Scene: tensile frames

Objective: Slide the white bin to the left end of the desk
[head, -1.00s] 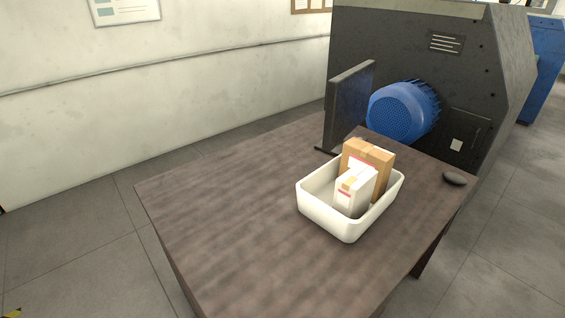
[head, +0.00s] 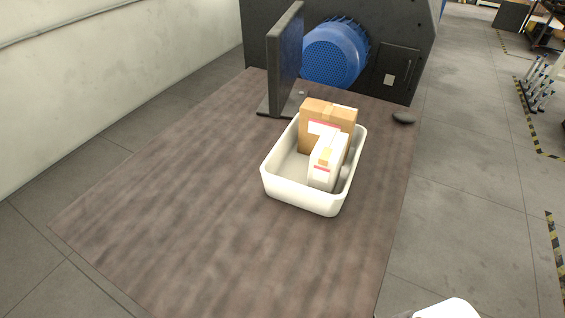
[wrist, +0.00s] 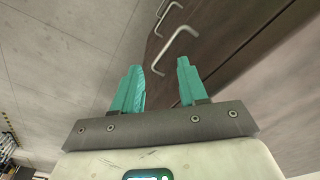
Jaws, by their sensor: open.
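The white bin (head: 303,197) stands upright on the right part of the brown desk (head: 190,190) in the head view. It holds a brown cardboard box (head: 326,118) and a smaller white box (head: 323,165). The bare left part of the desk lies to the bin's left. My gripper (wrist: 158,85) shows in the wrist view with two teal fingers apart and nothing between them. It is away from the bin, near a dark panel with metal handles (wrist: 178,45). The head view does not show the fingers.
A monitor (head: 284,62) stands behind the bin at the desk's back edge. A dark mouse-like object (head: 403,118) lies at the back right corner. A machine with a blue motor (head: 335,52) is behind the desk. Floor to the right is clear nearby.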

